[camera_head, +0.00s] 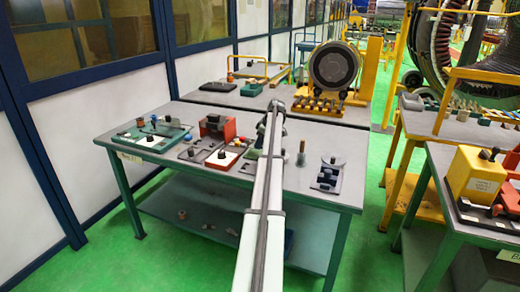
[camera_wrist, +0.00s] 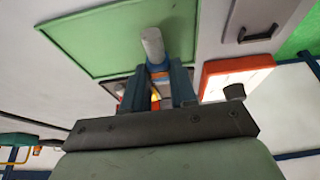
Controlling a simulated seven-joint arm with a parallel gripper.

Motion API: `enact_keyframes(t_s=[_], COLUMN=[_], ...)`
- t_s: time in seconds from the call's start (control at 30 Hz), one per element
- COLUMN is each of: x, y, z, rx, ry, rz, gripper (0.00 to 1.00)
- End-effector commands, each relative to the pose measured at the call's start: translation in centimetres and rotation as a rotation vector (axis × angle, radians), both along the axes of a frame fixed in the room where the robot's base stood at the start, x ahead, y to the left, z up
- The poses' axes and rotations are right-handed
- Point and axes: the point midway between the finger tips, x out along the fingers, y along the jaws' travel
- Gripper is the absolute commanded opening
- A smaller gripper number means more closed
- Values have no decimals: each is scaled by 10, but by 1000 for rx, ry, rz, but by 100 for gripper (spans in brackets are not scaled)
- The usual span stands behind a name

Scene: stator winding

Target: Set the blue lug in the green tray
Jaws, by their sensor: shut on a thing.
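In the wrist view, my gripper (camera_wrist: 158,88) is shut on the blue lug (camera_wrist: 158,69), a small piece with a blue body and a pale grey cylindrical end (camera_wrist: 152,43). The green tray (camera_wrist: 90,38) is a flat, light green panel with a darker green rim, and the lug overlaps its near edge in this view. I cannot tell the height between them. In the head view, my arm reaches over the table and hides the gripper's fingers and the lug.
A red-edged tray with a white face (camera_wrist: 225,75) lies beside the green tray. On the table (camera_head: 325,145) stand a red box (camera_head: 217,127), a green-edged board with parts (camera_head: 150,138) and a grey fixture (camera_head: 328,174). A large motor (camera_head: 333,66) stands on the bench behind.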

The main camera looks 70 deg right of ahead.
Motion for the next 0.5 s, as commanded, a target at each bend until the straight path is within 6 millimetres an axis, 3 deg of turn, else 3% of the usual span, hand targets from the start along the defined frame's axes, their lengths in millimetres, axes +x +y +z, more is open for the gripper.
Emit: enact_keyframes(t_s=[0.23, 0.5], x=[0, 0], y=[0, 0], z=[-29, -32], rx=[1, 0], ry=[0, 0], rz=[0, 0], gripper=[0, 0])
